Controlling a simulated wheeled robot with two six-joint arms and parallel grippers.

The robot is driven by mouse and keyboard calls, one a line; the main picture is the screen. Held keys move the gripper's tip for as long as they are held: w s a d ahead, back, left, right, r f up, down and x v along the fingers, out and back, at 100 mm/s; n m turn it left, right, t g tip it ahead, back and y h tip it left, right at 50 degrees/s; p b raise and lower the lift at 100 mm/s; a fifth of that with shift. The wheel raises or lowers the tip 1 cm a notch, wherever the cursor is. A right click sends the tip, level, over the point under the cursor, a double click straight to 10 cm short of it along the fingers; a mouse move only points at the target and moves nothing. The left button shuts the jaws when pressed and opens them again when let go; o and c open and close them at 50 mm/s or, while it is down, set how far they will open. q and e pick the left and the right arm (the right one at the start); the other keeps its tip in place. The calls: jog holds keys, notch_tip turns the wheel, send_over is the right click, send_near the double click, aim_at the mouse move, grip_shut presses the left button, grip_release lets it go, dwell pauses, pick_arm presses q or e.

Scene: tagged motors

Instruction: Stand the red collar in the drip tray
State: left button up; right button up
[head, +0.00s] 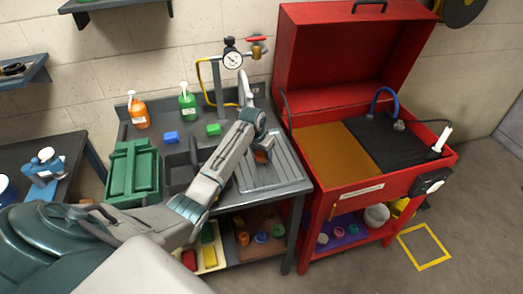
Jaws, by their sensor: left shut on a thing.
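My left arm reaches in from the lower left across the workbench. My left gripper (263,147) points down over the ribbed grey drip tray (284,172) at the bench's right side. It is shut on a small red-orange thing, which looks like the red collar (261,156). The collar is small and partly hidden by the gripper. I cannot tell whether it touches the tray or is held just above it. My right gripper is not in view.
A dark sink basin (178,170) and a green crate (133,172) lie left of the tray. A red parts washer (365,185) stands to the right.

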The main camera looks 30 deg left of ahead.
pick_arm(q)
jog(key=shift+f, duration=0.25)
jog(key=shift+f, duration=0.15)
jog(key=o, duration=1.2)
jog(key=b+v, duration=0.3)
jog(key=v, duration=0.9)
